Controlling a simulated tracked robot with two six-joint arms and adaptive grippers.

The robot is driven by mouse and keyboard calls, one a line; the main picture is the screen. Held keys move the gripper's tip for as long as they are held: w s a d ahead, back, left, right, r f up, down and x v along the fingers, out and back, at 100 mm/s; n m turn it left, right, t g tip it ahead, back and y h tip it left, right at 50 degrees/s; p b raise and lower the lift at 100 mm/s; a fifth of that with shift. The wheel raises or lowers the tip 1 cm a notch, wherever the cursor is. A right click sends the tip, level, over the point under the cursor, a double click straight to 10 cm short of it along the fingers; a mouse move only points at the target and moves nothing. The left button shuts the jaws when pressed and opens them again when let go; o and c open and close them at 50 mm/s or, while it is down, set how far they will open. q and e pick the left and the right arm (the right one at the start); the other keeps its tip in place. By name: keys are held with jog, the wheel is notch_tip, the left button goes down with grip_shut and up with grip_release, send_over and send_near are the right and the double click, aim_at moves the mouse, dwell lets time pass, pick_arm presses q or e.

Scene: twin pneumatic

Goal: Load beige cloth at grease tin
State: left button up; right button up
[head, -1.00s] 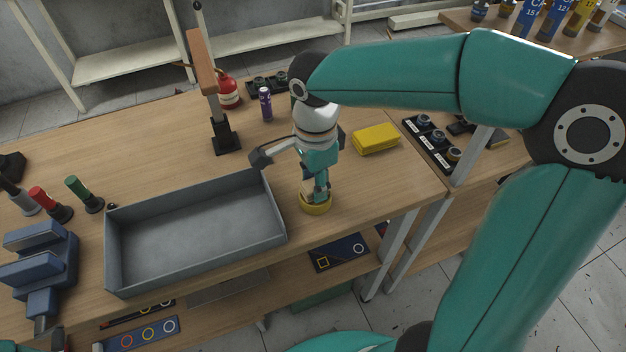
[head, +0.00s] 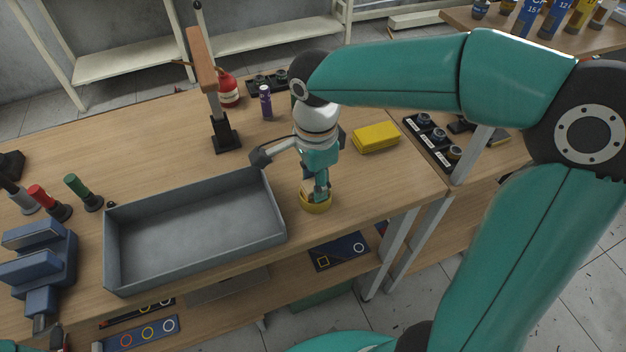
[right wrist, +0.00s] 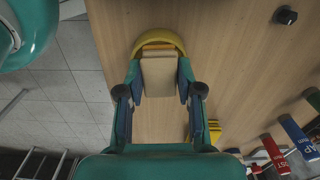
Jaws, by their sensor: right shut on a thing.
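The grease tin (head: 317,208) is a round yellow tin on the wooden bench, just right of the grey tray. My right gripper (head: 321,190) points down at it, its fingertips at the tin's mouth. In the right wrist view the beige cloth (right wrist: 158,77) is a folded block held between the fingers of the right gripper (right wrist: 158,88). The cloth's far end is at the yellow rim of the tin (right wrist: 158,40), with an orange-brown strip showing inside. How deep the cloth reaches is hidden.
The open grey tray (head: 195,235) stands left of the tin, empty. A yellow block (head: 376,138) lies behind right. A post stand (head: 226,135), purple can (head: 266,103) and red bottle (head: 229,92) stand further back. The bench's front edge is close to the tin.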

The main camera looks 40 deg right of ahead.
dwell(0.4)
jog(key=shift+r+p, duration=2.95)
jog(key=shift+r, duration=0.55)
